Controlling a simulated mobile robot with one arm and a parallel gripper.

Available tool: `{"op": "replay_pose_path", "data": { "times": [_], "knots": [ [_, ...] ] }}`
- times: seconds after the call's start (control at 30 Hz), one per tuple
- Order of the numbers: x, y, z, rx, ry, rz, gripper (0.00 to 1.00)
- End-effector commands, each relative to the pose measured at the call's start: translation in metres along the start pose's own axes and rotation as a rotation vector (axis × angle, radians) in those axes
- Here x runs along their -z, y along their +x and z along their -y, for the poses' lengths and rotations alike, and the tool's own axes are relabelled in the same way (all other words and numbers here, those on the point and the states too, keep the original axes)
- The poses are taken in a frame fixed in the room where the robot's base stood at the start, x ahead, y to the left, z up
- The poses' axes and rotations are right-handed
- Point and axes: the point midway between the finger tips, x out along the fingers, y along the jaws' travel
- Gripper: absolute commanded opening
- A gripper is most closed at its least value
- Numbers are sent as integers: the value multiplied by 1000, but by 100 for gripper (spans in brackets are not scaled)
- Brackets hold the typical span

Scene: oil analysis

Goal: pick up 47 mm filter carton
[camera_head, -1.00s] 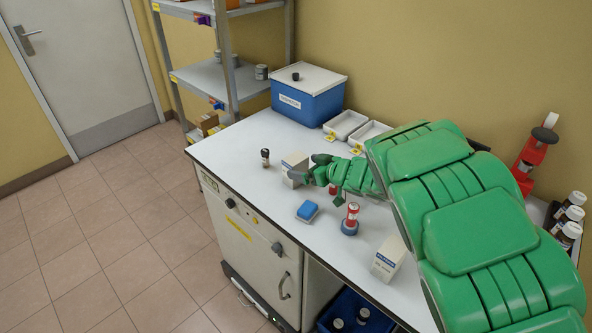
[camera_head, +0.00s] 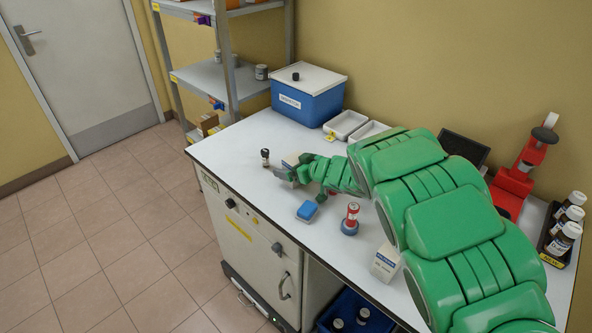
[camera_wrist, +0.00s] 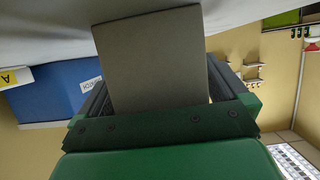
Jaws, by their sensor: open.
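A pale carton (camera_head: 291,159) stands on the white bench top, mostly hidden behind my gripper (camera_head: 285,173) in the head view. In the wrist view the carton (camera_wrist: 150,58) shows a plain grey face between the two dark fingers of my gripper (camera_wrist: 160,92). The fingers are open, one on each side of it. I cannot tell whether they touch it. A second white carton with a printed label (camera_head: 385,263) stands near the bench's front edge, beside my arm. I cannot read either carton's print.
A dark bottle (camera_head: 265,158) stands just left of my gripper. White trays (camera_head: 345,125) and a blue box (camera_head: 307,100) are behind. The bench's left front is clear.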

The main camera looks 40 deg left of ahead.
Motion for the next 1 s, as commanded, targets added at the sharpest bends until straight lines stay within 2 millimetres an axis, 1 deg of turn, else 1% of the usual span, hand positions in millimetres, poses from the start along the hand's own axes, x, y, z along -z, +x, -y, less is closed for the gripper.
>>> {"op": "replay_pose_path", "data": {
  "times": [0.03,0.3,0.37,0.4,0.6,0.73,0.87,1.0],
  "knots": [
    [0,0,0,0,0,0,100],
    [0,0,0,0,0,0,59],
    [0,0,0,0,0,0,49],
    [0,0,0,0,0,0,47],
    [0,0,0,0,0,0,47],
    [4,-2,0,0,-1,-1,47],
    [15,-7,0,-1,-2,-1,47],
    [33,-16,1,-1,-4,-1,47]
  ]
}}
